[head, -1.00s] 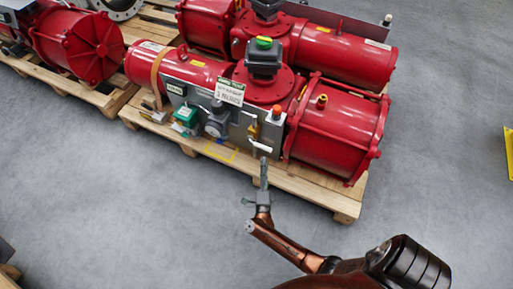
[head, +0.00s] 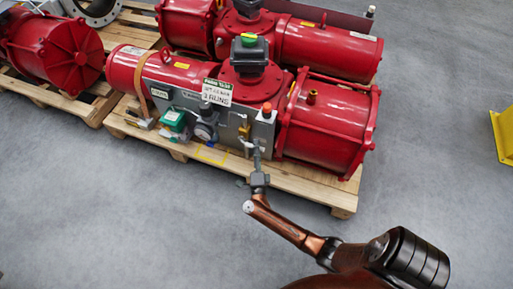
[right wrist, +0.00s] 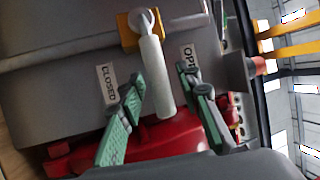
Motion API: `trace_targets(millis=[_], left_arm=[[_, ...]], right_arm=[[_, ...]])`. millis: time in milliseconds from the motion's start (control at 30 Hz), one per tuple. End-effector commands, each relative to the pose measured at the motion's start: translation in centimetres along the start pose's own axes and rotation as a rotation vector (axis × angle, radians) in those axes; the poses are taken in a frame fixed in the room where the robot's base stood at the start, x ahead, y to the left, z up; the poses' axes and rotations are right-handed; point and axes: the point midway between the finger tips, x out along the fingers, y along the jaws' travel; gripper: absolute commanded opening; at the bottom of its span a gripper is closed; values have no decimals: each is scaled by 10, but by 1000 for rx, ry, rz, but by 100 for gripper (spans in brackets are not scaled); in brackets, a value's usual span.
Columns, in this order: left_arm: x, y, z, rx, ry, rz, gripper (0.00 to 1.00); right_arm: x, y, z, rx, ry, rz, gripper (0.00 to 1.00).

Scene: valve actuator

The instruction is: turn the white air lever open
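The white air lever (right wrist: 155,78) hangs from a yellow valve body (right wrist: 140,25) on the grey panel in the right wrist view. A CLOSED label (right wrist: 107,84) is on its left and a partly hidden OPEN label (right wrist: 189,58) on its right. My right gripper (right wrist: 163,88) is open, with one green finger on each side of the lever. The lever looks apart from both fingers. In the head view the right gripper (head: 257,160) is at the panel front and partly covers the lever (head: 246,143). My left gripper is not in view.
The grey panel (head: 180,97) carries a green box (head: 173,118), a gauge-like knob (head: 205,130), a hanging sign (head: 217,92) and an orange-topped part (head: 267,109). Red actuator cylinders (head: 326,125) stand behind and beside it on a wooden pallet (head: 315,195). The grey floor in front is clear.

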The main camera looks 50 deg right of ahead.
Motion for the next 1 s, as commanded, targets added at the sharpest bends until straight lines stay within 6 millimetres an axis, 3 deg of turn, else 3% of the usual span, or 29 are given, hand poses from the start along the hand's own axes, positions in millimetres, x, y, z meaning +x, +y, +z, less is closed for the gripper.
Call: trace_targets(millis=[433,1000], left_arm=[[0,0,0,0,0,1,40],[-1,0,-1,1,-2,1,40]], right_arm=[[-1,1,0,-1,0,1,0],[-1,0,0,-4,-1,3,0]])
